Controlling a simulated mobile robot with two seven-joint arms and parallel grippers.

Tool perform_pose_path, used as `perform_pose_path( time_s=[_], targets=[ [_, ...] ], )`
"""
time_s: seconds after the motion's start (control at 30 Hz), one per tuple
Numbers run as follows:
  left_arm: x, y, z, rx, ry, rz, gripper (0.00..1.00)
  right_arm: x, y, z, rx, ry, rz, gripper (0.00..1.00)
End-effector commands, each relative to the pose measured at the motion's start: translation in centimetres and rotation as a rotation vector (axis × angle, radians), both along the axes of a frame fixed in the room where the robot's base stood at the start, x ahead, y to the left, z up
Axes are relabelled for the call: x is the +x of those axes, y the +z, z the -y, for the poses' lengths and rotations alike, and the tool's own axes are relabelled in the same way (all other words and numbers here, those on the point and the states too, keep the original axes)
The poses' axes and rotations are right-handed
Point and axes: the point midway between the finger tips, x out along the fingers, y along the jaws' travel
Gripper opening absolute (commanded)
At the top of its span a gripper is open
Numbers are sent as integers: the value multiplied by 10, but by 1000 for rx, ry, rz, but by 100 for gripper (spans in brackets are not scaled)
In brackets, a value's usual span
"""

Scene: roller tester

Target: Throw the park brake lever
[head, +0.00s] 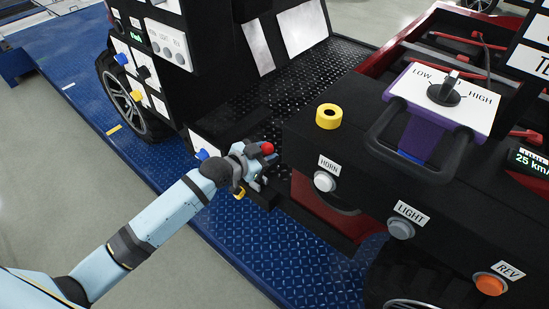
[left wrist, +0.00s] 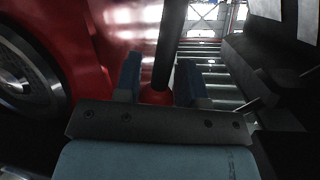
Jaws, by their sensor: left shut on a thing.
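The park brake lever shows as a red knob (head: 267,147) beside the vehicle's black body in the head view. In the left wrist view its red knob (left wrist: 157,97) and dark shaft (left wrist: 170,45) lie between the two fingers. My left gripper (head: 258,160) is at the knob and shut on the lever; it also shows in the left wrist view (left wrist: 160,85). The fingers and my wrist partly hide the lever, and its base is hard to make out. My right gripper is not in view.
A black console with HORN (head: 324,181), LIGHT (head: 401,228) and REV (head: 491,284) buttons stands just right of the gripper. A yellow ring (head: 329,116) and a LOW-HIGH selector (head: 444,93) are on top. A wheel (head: 122,95) and blue tread plate (head: 280,255) lie around.

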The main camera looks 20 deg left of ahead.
Motion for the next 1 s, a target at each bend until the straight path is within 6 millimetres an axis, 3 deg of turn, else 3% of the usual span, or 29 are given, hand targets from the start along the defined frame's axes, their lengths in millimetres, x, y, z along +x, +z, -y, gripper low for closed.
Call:
perform_pose_path(
  time_s=[0.2,0.4,0.97,1.0],
  targets=[
    [8,3,-22,-123,0,-44,0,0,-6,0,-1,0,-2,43],
    [12,4,-33,-125,1,-44,0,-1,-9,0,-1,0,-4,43],
    [15,6,-38,-125,0,-40,0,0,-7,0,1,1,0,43],
    [15,6,-38,-125,0,-40,43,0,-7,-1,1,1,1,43]
  ],
)
